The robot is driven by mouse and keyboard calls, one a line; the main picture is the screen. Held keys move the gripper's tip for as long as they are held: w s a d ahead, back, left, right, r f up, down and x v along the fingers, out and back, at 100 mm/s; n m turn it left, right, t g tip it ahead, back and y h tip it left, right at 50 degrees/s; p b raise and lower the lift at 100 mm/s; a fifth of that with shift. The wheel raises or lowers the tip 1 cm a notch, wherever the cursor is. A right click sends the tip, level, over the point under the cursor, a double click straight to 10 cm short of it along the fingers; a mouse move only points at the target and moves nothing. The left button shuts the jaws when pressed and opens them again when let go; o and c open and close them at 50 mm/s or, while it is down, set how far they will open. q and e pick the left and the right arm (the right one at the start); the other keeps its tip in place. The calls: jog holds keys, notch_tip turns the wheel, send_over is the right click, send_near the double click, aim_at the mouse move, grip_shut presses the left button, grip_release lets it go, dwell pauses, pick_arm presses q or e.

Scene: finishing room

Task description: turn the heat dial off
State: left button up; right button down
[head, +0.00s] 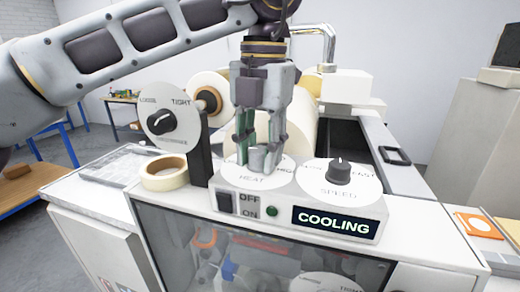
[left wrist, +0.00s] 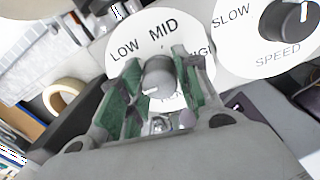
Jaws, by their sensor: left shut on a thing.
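The heat dial has a round white face (head: 229,179) on the sloped control box, marked HEAT and HIGH. In the left wrist view the same face (left wrist: 128,32) reads LOW, MID and part of HIGH. My left gripper (head: 261,153) comes down from above and is shut on the dial's grey knob (left wrist: 158,76), with a green-lined finger on each side. The fingers cover part of the face, and I cannot tell for sure which mark the knob points to. My right gripper is not in view.
The black speed knob (head: 339,171) stands just right of the heat dial. A lit sign (head: 335,222) reads COOLING, beside a green light (head: 272,211) and an OFF/ON switch (head: 225,202). A LOOSE/TIGHT dial (head: 170,121) and a tape roll (head: 164,177) are at the left.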

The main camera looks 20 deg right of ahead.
aim_at(263, 150)
pick_arm(q)
jog(key=o, duration=1)
jog(key=shift+r, duration=0.1)
notch_tip(263, 150, up, 12)
jog(key=shift+s+d, duration=0.15)
dwell(0.6)
dwell(0.5)
